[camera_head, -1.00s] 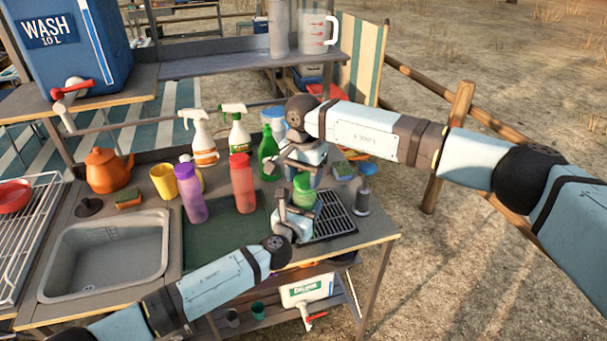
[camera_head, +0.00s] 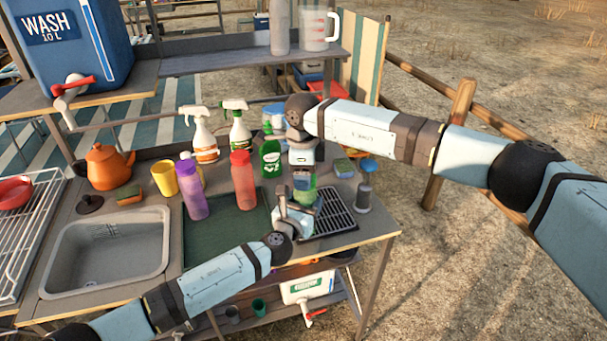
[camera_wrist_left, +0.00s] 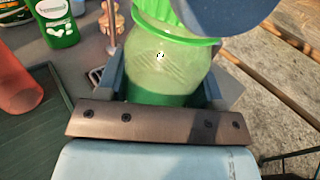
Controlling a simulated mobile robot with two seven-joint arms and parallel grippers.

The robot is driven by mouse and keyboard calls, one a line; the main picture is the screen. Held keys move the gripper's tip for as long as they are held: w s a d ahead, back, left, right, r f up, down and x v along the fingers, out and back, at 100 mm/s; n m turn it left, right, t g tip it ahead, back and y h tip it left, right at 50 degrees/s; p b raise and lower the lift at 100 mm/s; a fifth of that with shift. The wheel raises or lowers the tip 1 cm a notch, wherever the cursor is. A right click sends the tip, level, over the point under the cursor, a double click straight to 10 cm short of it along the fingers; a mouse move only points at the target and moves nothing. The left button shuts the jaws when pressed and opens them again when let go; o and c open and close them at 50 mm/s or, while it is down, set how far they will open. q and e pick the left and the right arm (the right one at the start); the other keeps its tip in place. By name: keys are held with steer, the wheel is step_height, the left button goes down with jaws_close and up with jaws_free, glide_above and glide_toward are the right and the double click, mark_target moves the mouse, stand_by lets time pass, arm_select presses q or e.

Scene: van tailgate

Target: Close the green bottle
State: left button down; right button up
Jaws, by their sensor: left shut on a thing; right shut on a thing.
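The green bottle (camera_head: 310,196) stands upright near the drying grate at the right of the counter. In the left wrist view its pale, see-through green body (camera_wrist_left: 165,68) sits between my left fingers, with a bright green rim or lid part (camera_wrist_left: 190,43) above. My left gripper (camera_head: 300,204) is shut around the body from the front. My right gripper (camera_head: 304,180) points down from above and is shut at the bottle's top, on what seems to be the lid. Its fingers mostly hide the lid, so I cannot tell how it is seated.
A green detergent bottle (camera_head: 270,160), a red bottle (camera_head: 243,180) and a purple bottle (camera_head: 192,192) stand to the left. A grey dispenser (camera_head: 363,196) and a sponge (camera_head: 344,167) are at the right. The black grate (camera_head: 335,212) lies beside the bottle.

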steer(key=m, duration=0.7)
steer(key=shift+w, duration=0.15)
steer(key=m, duration=0.3)
steer(key=shift+w+d+m, duration=0.1)
steer(key=shift+m, duration=0.3)
steer(key=m, duration=0.3)
steer(key=shift+d+m, duration=0.1)
steer(key=shift+m, duration=0.2)
steer(key=o, duration=0.9)
